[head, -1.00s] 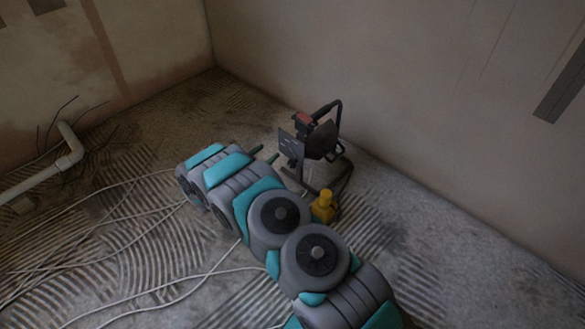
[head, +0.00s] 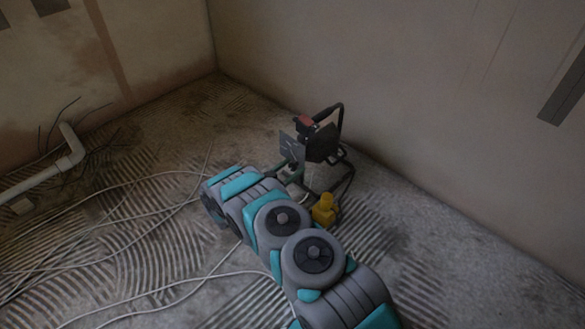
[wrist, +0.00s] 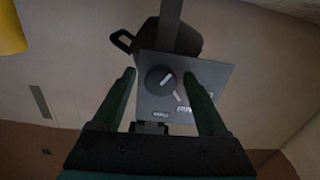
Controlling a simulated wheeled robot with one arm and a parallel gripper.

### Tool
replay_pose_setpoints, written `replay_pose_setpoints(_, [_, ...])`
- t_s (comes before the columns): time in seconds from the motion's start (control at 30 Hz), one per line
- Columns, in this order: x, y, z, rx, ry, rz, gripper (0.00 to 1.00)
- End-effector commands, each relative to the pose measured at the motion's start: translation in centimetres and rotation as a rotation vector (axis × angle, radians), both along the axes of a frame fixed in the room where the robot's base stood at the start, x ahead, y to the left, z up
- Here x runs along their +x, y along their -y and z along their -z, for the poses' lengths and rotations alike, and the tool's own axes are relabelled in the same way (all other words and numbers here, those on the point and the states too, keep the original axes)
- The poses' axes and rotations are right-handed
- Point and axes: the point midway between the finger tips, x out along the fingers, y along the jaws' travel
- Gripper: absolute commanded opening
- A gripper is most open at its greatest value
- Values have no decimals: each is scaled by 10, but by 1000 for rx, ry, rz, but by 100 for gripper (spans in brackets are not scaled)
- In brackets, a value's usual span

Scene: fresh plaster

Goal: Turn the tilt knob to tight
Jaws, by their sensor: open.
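The tilt knob (wrist: 160,81) is a round dark knob with a pale pointer line on a grey plate (wrist: 191,74) in the wrist view. The pointer runs up and to the right. A pale mark lies below right of the knob; the plate's lettering is too blurred to read surely. My gripper (wrist: 160,85) is open, its two green fingers on either side of the knob, apart from it in the picture. In the head view the plate (head: 293,148) is on a dark work lamp (head: 322,143) on a tube stand, with my gripper (head: 285,170) close to it, partly hidden.
A yellow block-like object (head: 323,210) stands by the lamp stand, close to my arm. Loose white cables (head: 120,215) and a white pipe (head: 45,178) lie on the ridged floor at left. The right wall is close behind the lamp.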

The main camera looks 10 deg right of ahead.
Motion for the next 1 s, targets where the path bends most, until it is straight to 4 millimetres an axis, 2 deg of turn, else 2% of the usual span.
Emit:
replay_pose_setpoints(0.37, [4,5,0,1,-1,-1,75])
replay_pose_setpoints(1.0, [3,5,0,1,-1,-1,3])
